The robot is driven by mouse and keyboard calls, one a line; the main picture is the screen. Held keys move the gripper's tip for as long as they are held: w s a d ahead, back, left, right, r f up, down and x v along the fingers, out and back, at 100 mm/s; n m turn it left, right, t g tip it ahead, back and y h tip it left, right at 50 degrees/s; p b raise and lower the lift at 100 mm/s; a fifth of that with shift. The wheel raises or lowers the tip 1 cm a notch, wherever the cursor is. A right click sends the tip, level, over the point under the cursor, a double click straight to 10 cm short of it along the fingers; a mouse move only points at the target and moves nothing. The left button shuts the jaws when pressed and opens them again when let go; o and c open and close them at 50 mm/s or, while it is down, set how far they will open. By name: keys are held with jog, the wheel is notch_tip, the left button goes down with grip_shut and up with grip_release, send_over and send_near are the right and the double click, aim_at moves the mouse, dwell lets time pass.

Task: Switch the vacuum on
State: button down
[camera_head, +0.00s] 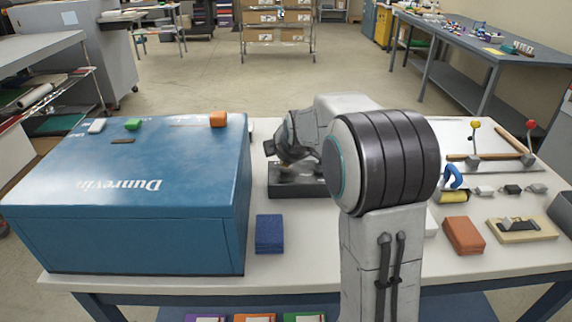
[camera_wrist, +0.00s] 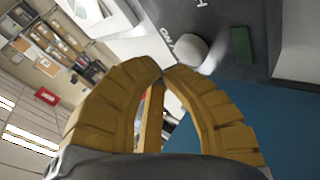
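My gripper (camera_wrist: 163,76) shows in the wrist view with its two yellow curved fingers meeting at the tips, and nothing is seen between them. Just beyond the tips is a dark grey panel (camera_wrist: 222,70) with partly hidden white lettering. A round whitish knob (camera_wrist: 190,48) and a dark green rectangle (camera_wrist: 240,45) sit on it. I cannot tell whether the fingertips touch the knob. In the head view my gripper is over a low dark box (camera_head: 300,191) on the table, beside a blue case (camera_head: 125,240) marked Dunrevin. My arm hides part of the dark box.
A dark blue stack (camera_head: 269,234) stands in front of the dark box. At the right are an orange block (camera_head: 463,235), a roller (camera_head: 454,196) and levers with yellow and red knobs (camera_head: 530,125).

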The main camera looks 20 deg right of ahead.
jog(key=shift+f, duration=0.1)
dwell(0.3)
jog(key=shift+f+b, duration=0.35)
jog(key=shift+b, duration=0.15)
jog(key=shift+f+b, duration=0.35)
jog(key=shift+b, duration=0.05)
dwell(0.5)
jog(key=shift+r, duration=0.25)
jog(key=shift+r+p, duration=0.6)
jog(key=shift+r, duration=0.1)
jog(key=shift+r+p, duration=2.15)
jog(key=shift+r, duration=0.75)
jog(key=shift+m, duration=0.3)
